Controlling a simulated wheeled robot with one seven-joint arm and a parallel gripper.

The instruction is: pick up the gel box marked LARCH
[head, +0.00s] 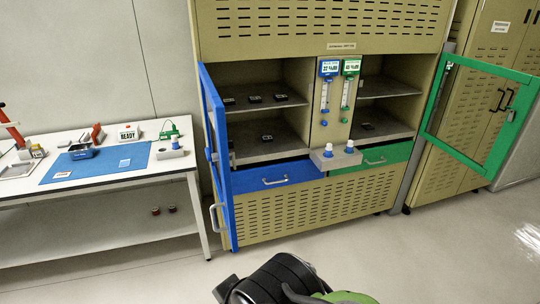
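Several small dark boxes sit in the cabinet, and their markings are too small to read, so I cannot tell which is LARCH. On the upper left shelf are a left box (229,101), a middle box (255,98) and a right box (281,97). Another dark box (266,138) is on the lower left shelf. One more dark box (368,126) lies on the lower right shelf. Parts of my arm show at the bottom edge, but I cannot make out my gripper's fingers.
The blue-framed door (219,165) and green-framed door (440,115) stand open. A blue drawer (275,177) and green drawer (384,157) are below. A white bench (130,187) with a blue mat (110,168) is left. The floor in front is clear.

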